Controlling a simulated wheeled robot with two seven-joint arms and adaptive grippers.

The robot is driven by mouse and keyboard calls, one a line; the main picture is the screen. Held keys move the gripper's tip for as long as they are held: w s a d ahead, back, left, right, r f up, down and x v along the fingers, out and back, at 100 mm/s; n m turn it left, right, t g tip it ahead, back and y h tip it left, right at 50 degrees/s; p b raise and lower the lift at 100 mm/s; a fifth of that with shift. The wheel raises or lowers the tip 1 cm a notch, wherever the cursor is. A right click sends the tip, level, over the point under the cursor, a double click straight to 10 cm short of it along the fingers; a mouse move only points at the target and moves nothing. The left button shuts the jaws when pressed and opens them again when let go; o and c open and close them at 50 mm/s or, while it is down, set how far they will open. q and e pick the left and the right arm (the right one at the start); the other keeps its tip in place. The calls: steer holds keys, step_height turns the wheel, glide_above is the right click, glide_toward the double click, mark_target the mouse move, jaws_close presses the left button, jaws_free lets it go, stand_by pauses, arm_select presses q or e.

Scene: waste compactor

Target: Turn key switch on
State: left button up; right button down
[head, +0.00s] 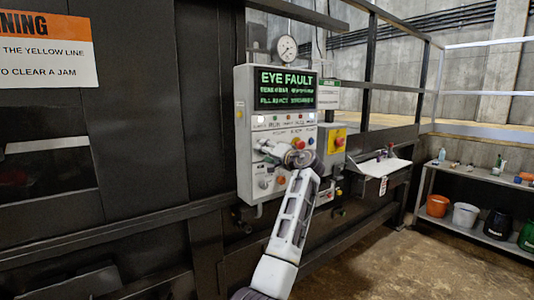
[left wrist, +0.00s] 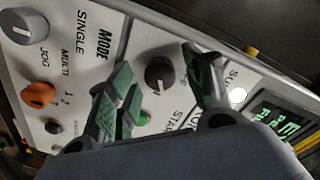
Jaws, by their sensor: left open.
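The grey control panel (head: 277,130) stands in the middle of the head view, with a lit screen reading "EYE FAULT". My left gripper (head: 278,153) is at the panel's front, over its controls. In the left wrist view my left gripper (left wrist: 160,83) is open, its green-padded fingers on either side of a round black switch (left wrist: 160,73). This may be the key switch; its label is partly covered. I cannot tell whether the fingers touch it. An orange knob (left wrist: 38,95) and a grey mode knob (left wrist: 27,25) lie to the left. My right gripper is out of view.
A yellow box with a red button (head: 338,141) sticks out right of the panel. A pressure gauge (head: 286,48) stands above it. A white sink-like tray (head: 383,167) and a shelf with buckets (head: 466,214) are further right. The floor (head: 390,262) is clear.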

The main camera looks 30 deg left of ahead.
arm_select(q)
steer(key=shift+d, duration=0.1)
steer(key=v, duration=1.2)
stand_by(0.7)
